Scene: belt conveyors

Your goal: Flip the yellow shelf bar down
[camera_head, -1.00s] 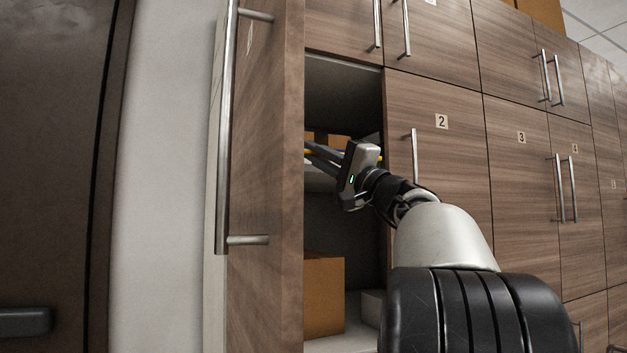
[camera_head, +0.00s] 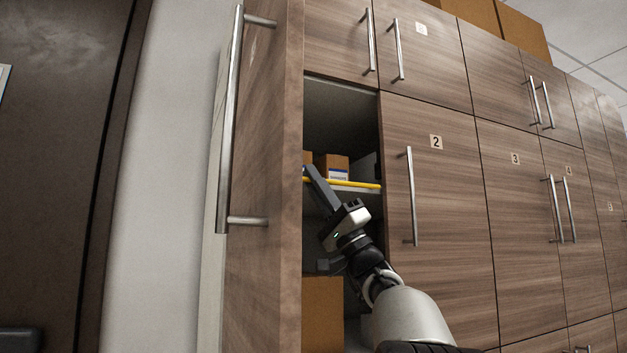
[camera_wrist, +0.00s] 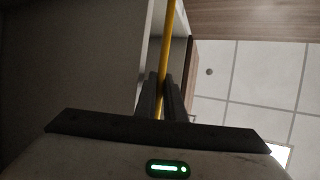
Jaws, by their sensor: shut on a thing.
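The yellow shelf bar (camera_head: 352,184) runs along the front edge of a shelf inside the open cabinet in the head view. In the wrist view the yellow bar (camera_wrist: 169,45) runs from the top edge down to my fingers. My gripper (camera_head: 308,172) reaches up from below to the bar's left part, where the open door partly hides the fingertips. In the wrist view the two fingers (camera_wrist: 163,82) are close together on either side of the bar, shut on it. The bar's left end is hidden behind the door.
The open wooden door (camera_head: 266,170) with a long metal handle (camera_head: 230,120) stands close on the left. Small boxes (camera_head: 335,162) sit on the shelf behind the bar. A larger cardboard box (camera_head: 322,312) is below. Closed door 2 (camera_head: 450,200) borders the opening on the right.

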